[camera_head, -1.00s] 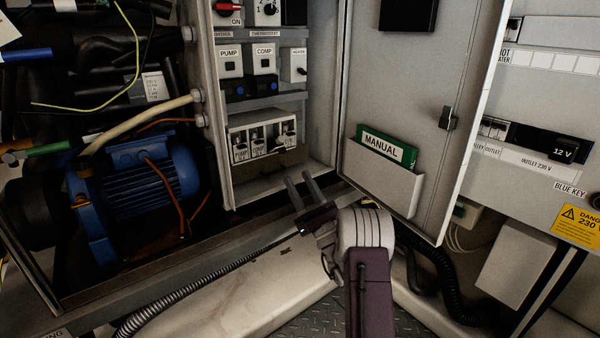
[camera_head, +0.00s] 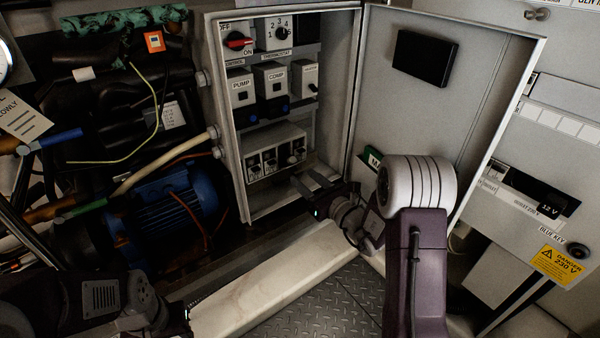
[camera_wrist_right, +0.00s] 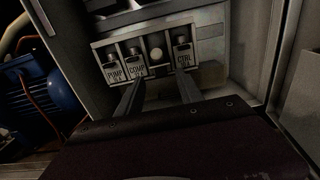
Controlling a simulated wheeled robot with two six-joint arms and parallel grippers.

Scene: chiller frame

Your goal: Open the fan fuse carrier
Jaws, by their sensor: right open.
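The fuse block (camera_head: 276,156) is a pale unit low in the open control box. In the right wrist view the fuse block (camera_wrist_right: 160,58) shows carriers labelled PUMP (camera_wrist_right: 113,68), COMP (camera_wrist_right: 137,62) and CTRL (camera_wrist_right: 182,52). Between COMP and CTRL, a carrier (camera_wrist_right: 156,52) shows a pale round face; I cannot read a FAN label on it. My right gripper (camera_head: 304,178) is open and empty, just below the block. In the wrist view its two fingers (camera_wrist_right: 159,78) point up at the block, roughly either side of the round-faced carrier's column; contact cannot be told. My left arm shows bottom left, its fingers out of view.
The box door (camera_head: 455,100) stands open at the right, with the green manual (camera_head: 373,158) partly hidden behind my right arm. A blue motor (camera_head: 165,205) and hoses are left of the box. A pale beam (camera_head: 270,280) runs along the front.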

